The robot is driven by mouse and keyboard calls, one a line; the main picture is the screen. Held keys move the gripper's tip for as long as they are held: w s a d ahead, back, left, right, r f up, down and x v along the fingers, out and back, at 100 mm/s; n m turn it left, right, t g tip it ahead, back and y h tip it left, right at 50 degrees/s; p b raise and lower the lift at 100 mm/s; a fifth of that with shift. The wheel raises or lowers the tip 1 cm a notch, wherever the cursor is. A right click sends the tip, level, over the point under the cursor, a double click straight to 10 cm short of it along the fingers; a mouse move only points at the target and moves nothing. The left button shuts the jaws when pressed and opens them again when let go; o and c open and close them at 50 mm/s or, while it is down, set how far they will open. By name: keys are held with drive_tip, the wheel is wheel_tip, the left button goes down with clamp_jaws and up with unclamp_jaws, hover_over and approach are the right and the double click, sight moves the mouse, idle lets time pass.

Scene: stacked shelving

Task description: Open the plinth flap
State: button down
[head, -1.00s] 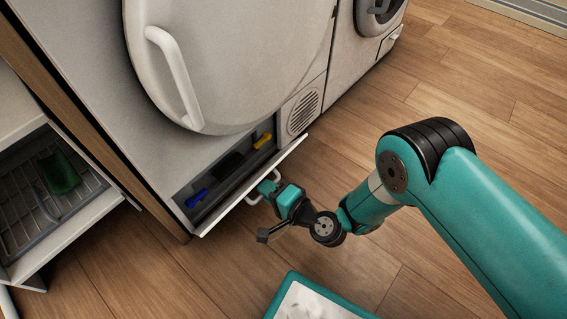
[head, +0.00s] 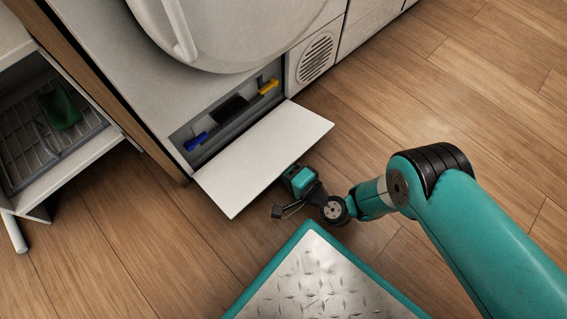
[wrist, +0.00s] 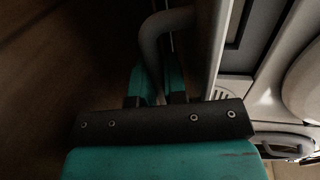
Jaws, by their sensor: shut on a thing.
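The plinth flap (head: 265,157) is a white panel at the foot of the white machine. It is swung down and lies out over the floor, close to level. The recess (head: 226,117) behind it is uncovered. In the wrist view my gripper (wrist: 158,85) is shut on the flap's grey bar handle (wrist: 154,40), which runs between the teal fingers. The flap (wrist: 215,50) shows there edge-on, right of the handle. In the head view my gripper is at the flap's front edge, its fingers and the handle hidden under the flap.
Inside the recess are a blue item (head: 196,141), a dark block (head: 231,109) and a yellow item (head: 269,86). A round white door with a handle (head: 178,30) overhangs it. An open shelf with a wire rack (head: 30,150) and green item (head: 61,108) stands left. Wooden floor (head: 130,240) is clear.

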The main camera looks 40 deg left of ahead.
drive_tip(key=shift+f, duration=0.3)
drive_tip(key=c, duration=1.5)
unclamp_jaws()
wheel_tip(320, 180, up, 20)
drive_tip(key=p, duration=1.3)
drive_tip(key=shift+d, duration=0.1)
